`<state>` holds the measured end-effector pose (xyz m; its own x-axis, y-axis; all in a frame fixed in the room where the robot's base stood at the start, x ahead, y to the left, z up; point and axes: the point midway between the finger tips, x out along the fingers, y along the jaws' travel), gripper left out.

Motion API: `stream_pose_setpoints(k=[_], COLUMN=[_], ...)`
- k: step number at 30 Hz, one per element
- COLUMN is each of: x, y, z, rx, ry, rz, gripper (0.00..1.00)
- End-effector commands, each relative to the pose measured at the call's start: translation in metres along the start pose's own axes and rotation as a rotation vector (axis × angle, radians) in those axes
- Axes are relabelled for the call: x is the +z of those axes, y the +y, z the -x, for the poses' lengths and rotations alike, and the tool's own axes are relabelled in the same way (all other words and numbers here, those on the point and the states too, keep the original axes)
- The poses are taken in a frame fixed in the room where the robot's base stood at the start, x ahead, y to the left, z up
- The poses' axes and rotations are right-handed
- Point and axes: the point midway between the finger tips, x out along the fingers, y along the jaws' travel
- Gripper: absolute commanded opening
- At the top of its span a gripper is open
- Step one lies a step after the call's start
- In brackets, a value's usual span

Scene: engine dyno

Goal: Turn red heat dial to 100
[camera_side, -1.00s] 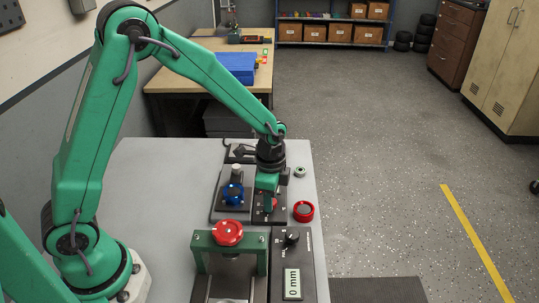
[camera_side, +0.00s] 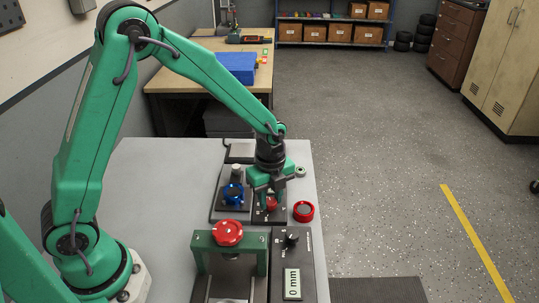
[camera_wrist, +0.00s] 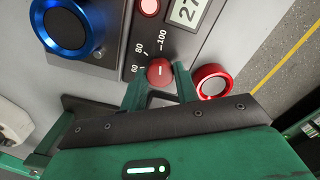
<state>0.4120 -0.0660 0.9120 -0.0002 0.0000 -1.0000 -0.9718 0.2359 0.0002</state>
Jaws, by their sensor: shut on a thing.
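The red heat dial (camera_wrist: 160,71) sits on a dark panel with a printed scale; 60, 80 and 100 show in the wrist view. A short white line marks its face, but I cannot tell exactly which number it points at. My gripper (camera_wrist: 161,84) is shut on the dial, one green finger on either side. In the side view my gripper (camera_side: 268,200) points down over the panel, and the dial (camera_side: 271,204) shows partly between the fingers. A display (camera_wrist: 188,11) above the scale shows "27", cut off by the frame edge.
A blue knob (camera_side: 233,194) stands left of the dial. A red ring-shaped part (camera_side: 303,211) lies close to its right. A green frame with a red knob (camera_side: 228,233) and a panel reading 0 mm (camera_side: 292,284) stand nearer the camera.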

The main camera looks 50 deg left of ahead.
Motion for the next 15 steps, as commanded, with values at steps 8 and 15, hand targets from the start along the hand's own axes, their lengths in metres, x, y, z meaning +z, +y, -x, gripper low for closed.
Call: stream_pose_setpoints(k=[8,15], x=[-0.0003,-0.0004], y=[-0.0003,-0.0003], z=[0.0014,0.0013], rx=[-0.001,-0.001], ry=[0.000,0.000], rz=[-0.041,-0.041], gripper=[0.08,0.08])
